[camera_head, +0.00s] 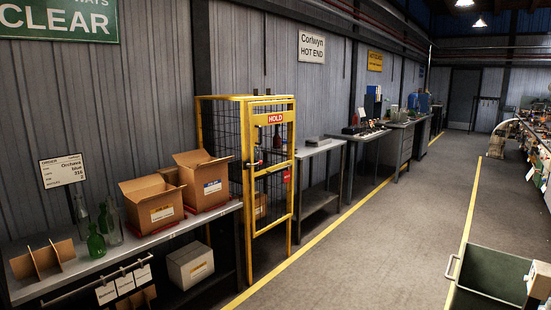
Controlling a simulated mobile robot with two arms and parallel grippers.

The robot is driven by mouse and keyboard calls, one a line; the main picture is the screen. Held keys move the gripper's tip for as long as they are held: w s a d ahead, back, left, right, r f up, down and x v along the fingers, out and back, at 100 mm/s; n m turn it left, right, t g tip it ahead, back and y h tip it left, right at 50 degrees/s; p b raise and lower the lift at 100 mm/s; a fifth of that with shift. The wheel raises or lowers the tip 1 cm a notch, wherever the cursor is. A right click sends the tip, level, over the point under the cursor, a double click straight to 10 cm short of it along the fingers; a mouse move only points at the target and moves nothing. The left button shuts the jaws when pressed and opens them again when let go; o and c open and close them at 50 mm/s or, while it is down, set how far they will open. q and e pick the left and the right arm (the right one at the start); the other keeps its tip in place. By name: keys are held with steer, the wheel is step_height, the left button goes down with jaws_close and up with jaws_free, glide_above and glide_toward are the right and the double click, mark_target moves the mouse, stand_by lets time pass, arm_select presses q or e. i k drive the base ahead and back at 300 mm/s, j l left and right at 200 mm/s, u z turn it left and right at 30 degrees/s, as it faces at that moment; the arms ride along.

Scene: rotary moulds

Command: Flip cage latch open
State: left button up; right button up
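A yellow-framed cage (248,98) with dark wire mesh stands against the corrugated wall, left of centre. Its front door frame (290,200) carries a red HOLD sign (275,118) at the top. A red tag or lock (286,176) shows on the door's right side. I cannot tell from here how the latch is set. Neither of my grippers is in view.
A shelf (120,262) left of the cage holds open cardboard boxes (152,200) and glass bottles (97,243). Benches (325,148) run along the wall beyond. A green bin (488,275) stands at lower right. The grey floor (375,245) between is clear.

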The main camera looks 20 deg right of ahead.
mark_target(260, 162)
steer(key=i+l+z, duration=0.2)
steer(key=i, duration=0.65)
steer(key=i+z, duration=0.15)
steer(key=i, duration=0.7)
steer(key=i+l, duration=0.45)
steer(key=i+l+z, duration=0.1)
steer(key=i+l, duration=0.35)
steer(key=i, duration=0.25)
steer(key=i+l, duration=0.4)
steer(key=i, duration=0.15)
steer(key=i+l, duration=0.4)
steer(key=i, duration=0.2)
steer(key=z, duration=0.05)
